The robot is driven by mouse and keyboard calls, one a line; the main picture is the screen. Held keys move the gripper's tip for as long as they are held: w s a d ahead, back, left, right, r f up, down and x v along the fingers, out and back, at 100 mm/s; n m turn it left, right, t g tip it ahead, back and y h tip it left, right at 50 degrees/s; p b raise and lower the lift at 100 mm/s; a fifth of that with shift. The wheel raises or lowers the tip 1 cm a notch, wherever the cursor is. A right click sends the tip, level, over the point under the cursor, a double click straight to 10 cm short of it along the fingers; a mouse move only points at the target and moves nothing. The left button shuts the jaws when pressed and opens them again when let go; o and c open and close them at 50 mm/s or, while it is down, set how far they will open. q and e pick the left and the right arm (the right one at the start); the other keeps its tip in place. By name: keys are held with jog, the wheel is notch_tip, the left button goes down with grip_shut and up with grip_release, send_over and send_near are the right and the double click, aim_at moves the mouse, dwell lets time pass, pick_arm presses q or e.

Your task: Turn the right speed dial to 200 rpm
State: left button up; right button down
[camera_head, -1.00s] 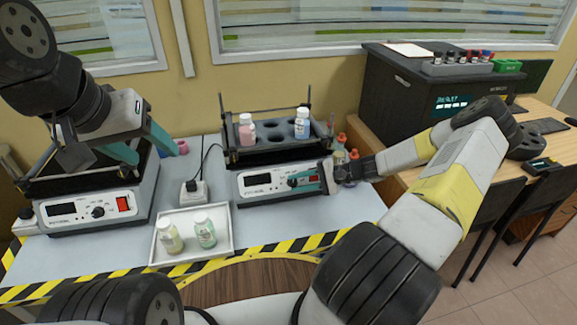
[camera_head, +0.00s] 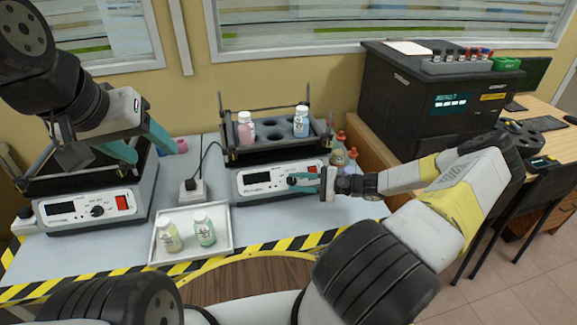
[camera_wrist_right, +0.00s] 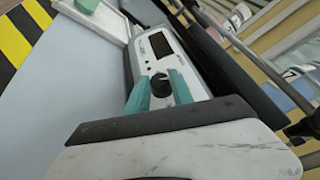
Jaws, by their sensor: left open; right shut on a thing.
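The right shaker (camera_head: 240,191) stands on the table with a white front panel, a dark display (camera_head: 257,177) and a round black dial (camera_wrist_right: 160,84). My right gripper (camera_head: 293,182) has its teal fingers on either side of this dial and is shut on it. In the right wrist view the fingers (camera_wrist_right: 161,92) flank the dial below the display. The dial is mostly hidden by the fingers in the head view, and its setting and the display's reading cannot be made out. My left gripper (camera_head: 140,143) is open and empty in front of the left shaker's rack.
The left shaker (camera_head: 75,222) has its own dial (camera_head: 97,211) and red switch. A white tray (camera_head: 232,245) with two bottles lies in front, between the shakers. Two bottles stand in the right shaker's rack (camera_head: 270,155). A black analyser (camera_head: 400,105) is at the right.

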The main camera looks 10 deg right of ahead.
jog(key=c, duration=1.1)
grip_release()
jog(key=v, duration=0.7)
jog(key=shift+s+d, duration=0.2)
jog(key=shift+d, duration=0.1)
jog(key=s+a+r+n+h, duration=0.3)
jog(key=s+r, duration=0.4)
jog(key=r, duration=0.4)
jog(key=s+a+r+n+h, duration=0.4)
jog(key=s+r, duration=0.3)
jog(key=r, duration=0.5)
jog(key=s+a+r+n+g+h, duration=0.1)
jog(key=s+a+r+n+h, duration=0.2)
jog(key=r, duration=0.8)
jog(key=shift+s+a+r+n+h, duration=0.1)
jog(key=shift+s+n+h, duration=0.3)
jog(key=shift+s, duration=0.35)
jog(key=shift+s+a+r+n+h, duration=0.1)
jog(key=shift+s+n+h, duration=0.25)
jog(key=shift+s+h, duration=0.3)
jog(key=shift+s+a+r+n+h, duration=0.15)
jog(key=shift+s+n+h, duration=0.2)
jog(key=shift+s, duration=0.5)
